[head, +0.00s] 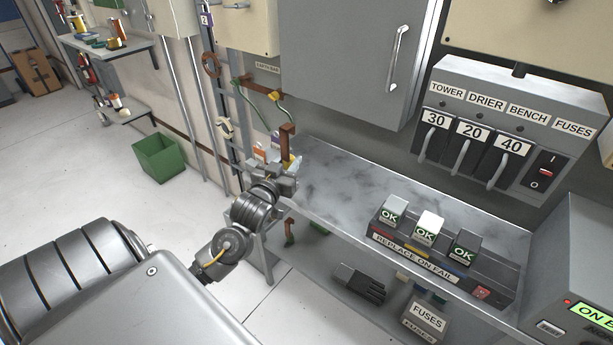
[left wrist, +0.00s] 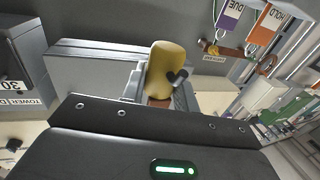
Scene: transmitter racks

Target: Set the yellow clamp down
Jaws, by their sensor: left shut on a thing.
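My left gripper (head: 283,172) is shut on the yellow clamp, above the left end of the grey bench. In the left wrist view the clamp (left wrist: 165,68) shows as a rounded yellow body with a small black knob on its side and a brown part below it. I cannot tell whether the clamp touches anything else. My right gripper is not in view.
The bench top (head: 335,175) is bare right of the gripper. Farther right stands a dark tray (head: 398,250) with three OK-marked blocks. A fuse panel (head: 510,130) and grey cabinet (head: 350,60) are behind. A green bin (head: 160,158) stands on the floor. Tags (left wrist: 268,25) hang near a copper bar (left wrist: 225,50).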

